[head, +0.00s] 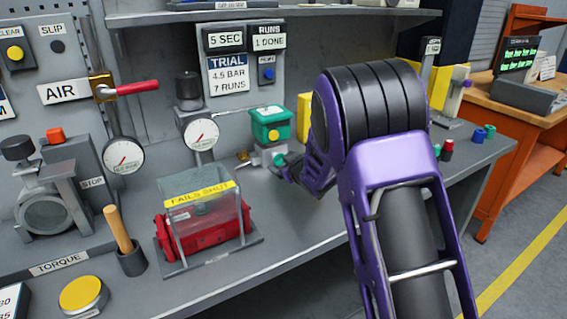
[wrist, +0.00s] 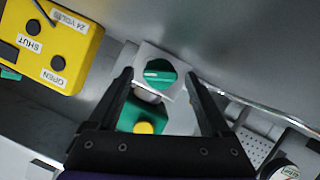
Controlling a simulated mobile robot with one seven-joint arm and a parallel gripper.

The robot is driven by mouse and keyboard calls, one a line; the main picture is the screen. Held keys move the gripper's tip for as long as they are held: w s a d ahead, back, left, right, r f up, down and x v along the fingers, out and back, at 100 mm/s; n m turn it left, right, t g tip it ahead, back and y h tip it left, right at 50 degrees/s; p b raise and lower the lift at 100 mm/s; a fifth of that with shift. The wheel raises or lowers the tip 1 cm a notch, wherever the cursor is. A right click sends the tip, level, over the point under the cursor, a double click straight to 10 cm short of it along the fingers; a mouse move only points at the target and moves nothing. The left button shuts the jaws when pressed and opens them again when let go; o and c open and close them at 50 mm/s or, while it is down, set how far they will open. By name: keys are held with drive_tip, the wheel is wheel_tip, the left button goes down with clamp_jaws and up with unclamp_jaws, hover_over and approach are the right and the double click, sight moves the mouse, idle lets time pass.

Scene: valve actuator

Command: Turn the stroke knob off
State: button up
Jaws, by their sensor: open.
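A round green knob (wrist: 160,74) with a white pointer bar sits on a pale block in the wrist view. I take it as the stroke knob, though no stroke label is readable. In the head view the knob (head: 279,160) shows small on the block below the green box (head: 270,124). That box also shows in the wrist view (wrist: 118,116), with a yellow button. My gripper (wrist: 160,79) is open, with one finger on each side of the knob; I cannot tell whether they touch it. In the head view my gripper (head: 284,168) is at the knob, partly hidden by my arm.
A yellow box (wrist: 52,38) marked SHUT and OPEN stands close by at upper left in the wrist view. A clear cover marked FAILS SHUT (head: 203,192) stands left on the bench. Gauges and a red-handled AIR valve (head: 128,88) are farther left. The bench's front edge is clear.

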clamp_jaws()
drive_tip(key=p, duration=0.1)
drive_tip(key=m+p, duration=0.1)
drive_tip(key=shift+w+d+r+g+y+p, duration=0.1)
drive_tip(key=shift+d+r+g+y+p, duration=0.15)
drive_tip(key=shift+g+y+p, duration=0.1)
drive_tip(key=m+p, duration=0.1)
drive_tip(key=p, duration=0.1)
drive_tip(key=shift+m+g+y+p, duration=0.3)
drive_tip(key=shift+g+y+p, duration=0.05)
drive_tip(key=shift+p, duration=0.05)
drive_tip(key=shift+f+m, duration=0.25)
drive_tip(key=shift+m, duration=0.05)
unclamp_jaws()
drive_tip(key=shift+r, duration=0.1)
